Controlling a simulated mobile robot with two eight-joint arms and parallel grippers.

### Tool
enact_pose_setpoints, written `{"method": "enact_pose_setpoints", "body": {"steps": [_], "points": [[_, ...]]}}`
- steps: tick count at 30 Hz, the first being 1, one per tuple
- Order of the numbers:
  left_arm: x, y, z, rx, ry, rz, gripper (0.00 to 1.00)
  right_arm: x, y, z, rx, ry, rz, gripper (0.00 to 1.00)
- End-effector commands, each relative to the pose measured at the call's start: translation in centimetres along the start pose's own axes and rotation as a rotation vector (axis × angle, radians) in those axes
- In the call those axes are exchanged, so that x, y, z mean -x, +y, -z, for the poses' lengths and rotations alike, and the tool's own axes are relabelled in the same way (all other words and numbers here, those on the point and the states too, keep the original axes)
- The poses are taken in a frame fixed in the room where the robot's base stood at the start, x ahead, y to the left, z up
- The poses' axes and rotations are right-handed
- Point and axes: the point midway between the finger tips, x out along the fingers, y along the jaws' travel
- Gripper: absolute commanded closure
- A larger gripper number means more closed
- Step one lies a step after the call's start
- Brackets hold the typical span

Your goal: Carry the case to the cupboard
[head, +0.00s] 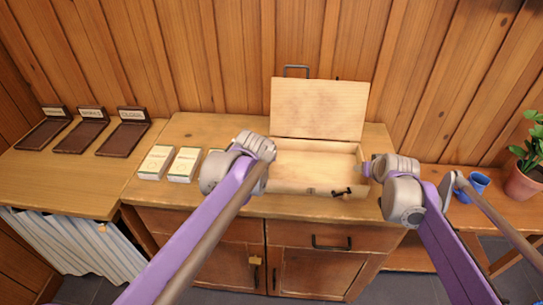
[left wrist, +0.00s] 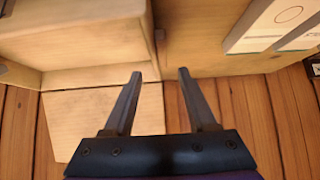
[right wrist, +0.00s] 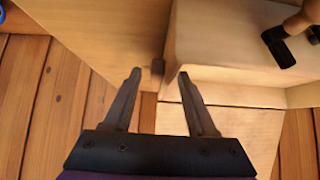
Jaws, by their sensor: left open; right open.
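The case (head: 319,184) is a pale wooden box standing on the cabinet top, its inside bare. Its lid (head: 318,110) is open and stands up at the back, with a dark handle (head: 297,70) above it. A dark latch (head: 342,192) is on its front. My left gripper (head: 268,152) is at the case's left side, open and empty; its fingers show beside the case wall in the left wrist view (left wrist: 159,74). My right gripper (head: 368,169) is at the right side, open; its fingers show in the right wrist view (right wrist: 158,73). Contact cannot be told.
White card packs (head: 157,161) stand left of the case, partly behind my left arm. Several dark labelled trays (head: 122,139) lie on the left table. A cupboard door (head: 310,272) is below. A blue mug (head: 478,182) and a potted plant (head: 524,180) are at right.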

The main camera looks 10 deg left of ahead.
Motion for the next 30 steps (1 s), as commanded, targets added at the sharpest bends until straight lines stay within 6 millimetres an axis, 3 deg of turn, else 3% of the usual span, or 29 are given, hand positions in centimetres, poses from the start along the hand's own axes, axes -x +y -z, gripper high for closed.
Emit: {"method": "enact_pose_setpoints", "body": {"steps": [6, 13, 24, 30], "points": [[3.5, 0.0, 0.0, 0.001, 0.000, 0.000, 0.43, 0.0, 0.0, 0.0, 0.000, 0.000, 0.000, 0.43], [4.5, 0.0, 0.0, 0.000, 0.000, 0.000, 0.43, 0.9, 0.0, 0.0, 0.000, 0.000, 0.000, 0.43], [4.5, 0.0, 0.0, 0.001, 0.000, 0.000, 0.43, 8.3, 0.0, 0.0, -0.001, 0.000, -0.001, 0.43], [4.5, 0.0, 0.0, 0.001, 0.000, 0.000, 0.43, 11.1, 0.0, 0.0, 0.000, 0.000, 0.000, 0.43]]}}
